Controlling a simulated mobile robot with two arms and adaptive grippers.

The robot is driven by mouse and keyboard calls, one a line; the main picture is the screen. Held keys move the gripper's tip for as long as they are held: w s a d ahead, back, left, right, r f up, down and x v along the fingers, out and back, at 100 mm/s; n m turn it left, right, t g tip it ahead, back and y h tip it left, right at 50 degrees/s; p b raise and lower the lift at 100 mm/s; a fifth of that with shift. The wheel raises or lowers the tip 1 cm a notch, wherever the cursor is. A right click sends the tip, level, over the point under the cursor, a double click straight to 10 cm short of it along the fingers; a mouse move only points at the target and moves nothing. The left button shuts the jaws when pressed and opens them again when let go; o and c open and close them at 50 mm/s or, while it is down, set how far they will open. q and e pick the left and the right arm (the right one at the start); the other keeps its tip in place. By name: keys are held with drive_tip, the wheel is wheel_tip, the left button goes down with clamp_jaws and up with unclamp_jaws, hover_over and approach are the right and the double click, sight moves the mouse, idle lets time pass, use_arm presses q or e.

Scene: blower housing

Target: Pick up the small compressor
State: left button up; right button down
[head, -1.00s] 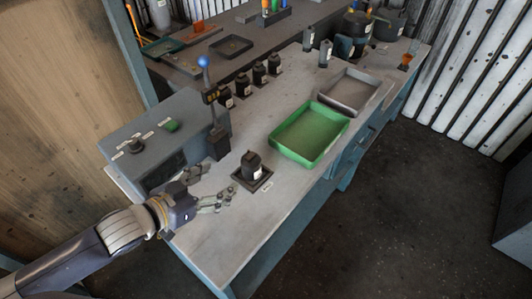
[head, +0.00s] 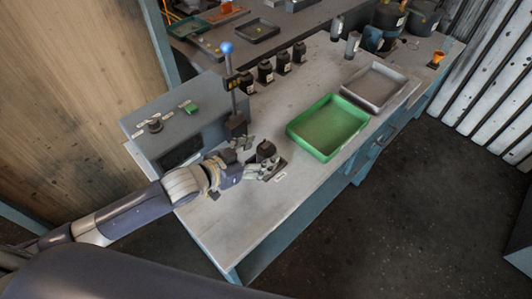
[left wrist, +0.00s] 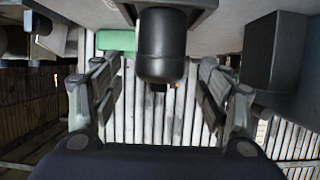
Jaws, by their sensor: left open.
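The small compressor (head: 266,150) is a black rounded unit on a dark square base on the workbench. In the left wrist view the black compressor (left wrist: 161,48) hangs into the picture at top centre, between the two fingers. My left gripper (head: 258,168) is open, with its fingers close around the compressor's sides; in the left wrist view (left wrist: 160,95) a gap shows on both sides of it. Part of the compressor is hidden by the fingers in the head view. My right gripper is not in view.
A green tray (head: 328,128) and a grey tray (head: 375,86) lie to the right. A grey control box (head: 175,123) and a post with a blue ball (head: 227,48) stand close to the left gripper. Several black units (head: 265,72) line up behind. The front bench top is clear.

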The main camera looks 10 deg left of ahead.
sight(261, 152)
use_arm(q)
drive_tip(key=shift+x, duration=1.7)
drive_tip(key=c, duration=1.6)
drive_tip(key=shift+r, duration=0.15)
drive_tip(key=shift+c, duration=0.2)
